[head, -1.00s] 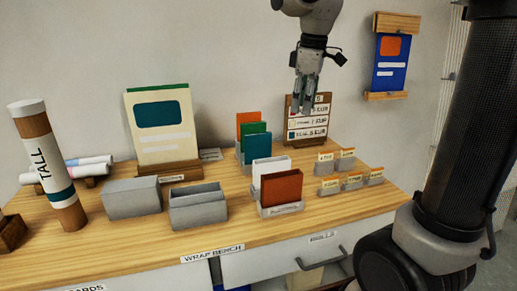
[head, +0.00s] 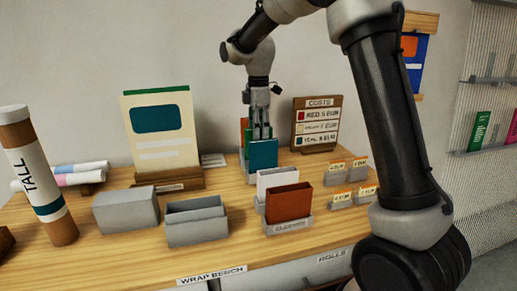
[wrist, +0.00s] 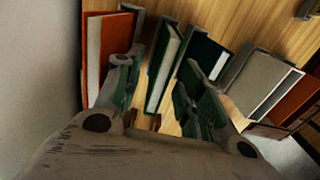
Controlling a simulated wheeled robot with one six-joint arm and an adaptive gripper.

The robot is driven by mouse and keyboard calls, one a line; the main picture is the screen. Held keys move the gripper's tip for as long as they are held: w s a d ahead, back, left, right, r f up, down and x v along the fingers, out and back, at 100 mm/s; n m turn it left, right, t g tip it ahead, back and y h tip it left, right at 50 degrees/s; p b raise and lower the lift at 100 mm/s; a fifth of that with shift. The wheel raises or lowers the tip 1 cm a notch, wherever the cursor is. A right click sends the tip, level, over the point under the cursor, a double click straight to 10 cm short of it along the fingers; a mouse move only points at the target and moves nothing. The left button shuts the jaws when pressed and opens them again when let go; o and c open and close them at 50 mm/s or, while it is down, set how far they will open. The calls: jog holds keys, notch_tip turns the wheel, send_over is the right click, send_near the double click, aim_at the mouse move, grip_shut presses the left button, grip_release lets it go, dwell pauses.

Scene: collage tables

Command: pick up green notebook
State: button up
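The green notebook (wrist: 163,68) stands upright in the wrist view, between my two fingers, with its pale page edge showing. In the head view only a strip of it (head: 248,138) shows behind the fingers and the teal notebook (head: 263,153). My gripper (head: 261,131) points down over the row of notebooks; it also shows in the wrist view (wrist: 157,78). It is open, one finger on each side of the green notebook, with gaps visible. The left finger is beside the orange notebook (wrist: 108,45), the right one beside the teal notebook.
A white notebook (head: 277,180) and a rust-red one (head: 289,203) stand in front in the same row. A cost board (head: 318,126) stands right of my gripper. Grey bins (head: 197,221), a large cream book (head: 162,132) and a tall tube (head: 38,175) are to the left.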

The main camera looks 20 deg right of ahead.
jog(key=shift+f, duration=0.25)
grip_shut()
